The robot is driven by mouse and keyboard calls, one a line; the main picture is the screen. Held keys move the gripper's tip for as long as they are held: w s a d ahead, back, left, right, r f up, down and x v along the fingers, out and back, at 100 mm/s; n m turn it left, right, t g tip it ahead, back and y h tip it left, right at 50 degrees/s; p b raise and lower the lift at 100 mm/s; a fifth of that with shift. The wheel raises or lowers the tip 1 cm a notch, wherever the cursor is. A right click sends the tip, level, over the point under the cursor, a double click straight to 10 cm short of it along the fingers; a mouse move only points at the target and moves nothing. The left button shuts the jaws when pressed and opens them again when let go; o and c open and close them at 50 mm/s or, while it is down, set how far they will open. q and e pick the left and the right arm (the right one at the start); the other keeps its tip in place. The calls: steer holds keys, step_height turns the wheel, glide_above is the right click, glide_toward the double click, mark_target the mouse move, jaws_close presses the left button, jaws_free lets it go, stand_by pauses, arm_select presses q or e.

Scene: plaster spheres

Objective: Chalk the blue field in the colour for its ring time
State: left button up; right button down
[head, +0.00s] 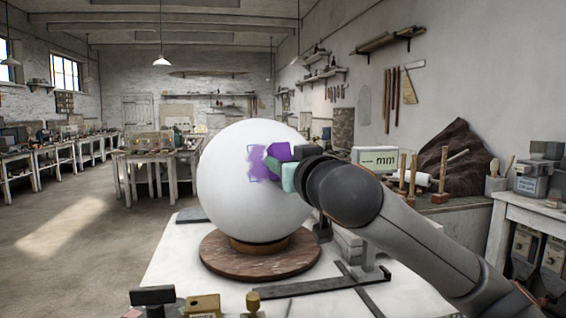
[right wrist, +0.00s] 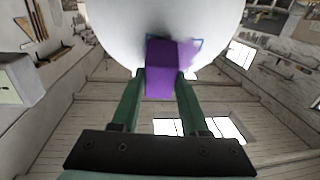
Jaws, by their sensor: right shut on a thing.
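A large white plaster sphere (head: 225,180) rests on a round reddish-brown turntable (head: 225,258). On its right upper side is a blue-outlined field (head: 257,164), largely covered in purple chalk. My right gripper (head: 288,163) is shut on a purple chalk block (head: 277,150), held at the field and seemingly touching the sphere. In the right wrist view the block (right wrist: 163,82) sits between the green fingers, its far end at the field (right wrist: 190,50). The block hides part of the field there. My left gripper is not in view.
The turntable stands on a white table (head: 170,275). Dark metal bars (head: 300,288) lie at its front right. A box with dark marks (head: 375,158) and wooden-handled tools stand on the right bench. Small blocks sit at the front edge. The floor at left is clear.

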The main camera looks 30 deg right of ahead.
mark_target(283, 145)
steer(key=shift+s+f, duration=0.2)
steer(key=shift+s, duration=0.3)
steer(key=shift+r, duration=0.1)
steer(key=r+p, duration=0.1)
steer(key=p, duration=0.1)
steer(key=r+g+p, duration=0.1)
steer(key=p, duration=0.1)
steer(key=shift+w+r, duration=0.1)
steer(key=shift+w, duration=0.3)
steer(key=shift+w+d+r+p, duration=0.15)
steer(key=shift+r+p, duration=0.15)
steer(key=shift+p, duration=0.2)
steer(key=shift+w+r+g+p, duration=0.35)
steer(key=shift+r+g+p, duration=0.15)
steer(key=shift+g, duration=0.1)
steer(key=shift+w+f, duration=0.4)
steer(key=shift+w, duration=0.15)
